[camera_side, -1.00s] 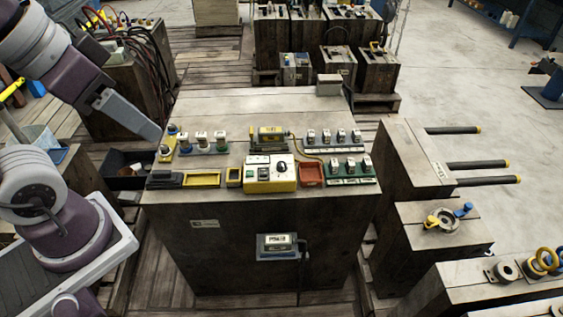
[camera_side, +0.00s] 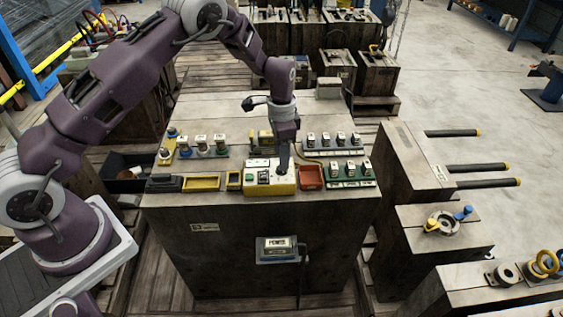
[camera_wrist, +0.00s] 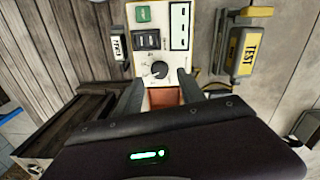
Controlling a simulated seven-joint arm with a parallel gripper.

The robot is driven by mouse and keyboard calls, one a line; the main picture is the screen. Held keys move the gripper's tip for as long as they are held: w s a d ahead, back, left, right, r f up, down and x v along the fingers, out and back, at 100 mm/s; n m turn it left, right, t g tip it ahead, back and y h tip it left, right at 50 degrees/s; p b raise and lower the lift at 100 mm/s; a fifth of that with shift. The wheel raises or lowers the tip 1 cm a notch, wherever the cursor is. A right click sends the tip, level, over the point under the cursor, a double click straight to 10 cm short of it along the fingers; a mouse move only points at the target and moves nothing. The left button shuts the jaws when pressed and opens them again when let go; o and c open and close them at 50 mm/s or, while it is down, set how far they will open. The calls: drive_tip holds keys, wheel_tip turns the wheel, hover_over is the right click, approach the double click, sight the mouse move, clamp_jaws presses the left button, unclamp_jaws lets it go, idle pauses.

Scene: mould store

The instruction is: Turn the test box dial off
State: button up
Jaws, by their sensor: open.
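The test box (camera_side: 258,188) is a yellow box with a white top, at the front edge of the wooden bench block. In the wrist view its white panel (camera_wrist: 147,55) carries a round dark dial (camera_wrist: 159,70), a green label and a black switch. The dial's setting is too small to read. My gripper (camera_side: 284,170) points down over the right part of the box and covers the dial in the side view. In the wrist view the open fingers of my gripper (camera_wrist: 160,77) stand on either side of the dial. I cannot tell whether they touch it.
A red tray (camera_side: 311,178) sits just right of the box and a yellow tray (camera_side: 202,183) to its left. A yellow device marked TEST (camera_wrist: 243,52) lies behind the box.

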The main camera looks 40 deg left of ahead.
wheel_tip(320, 180, down, 3)
drive_tip(key=shift+f, duration=0.2)
drive_tip(key=shift+c, duration=0.5)
clamp_jaws()
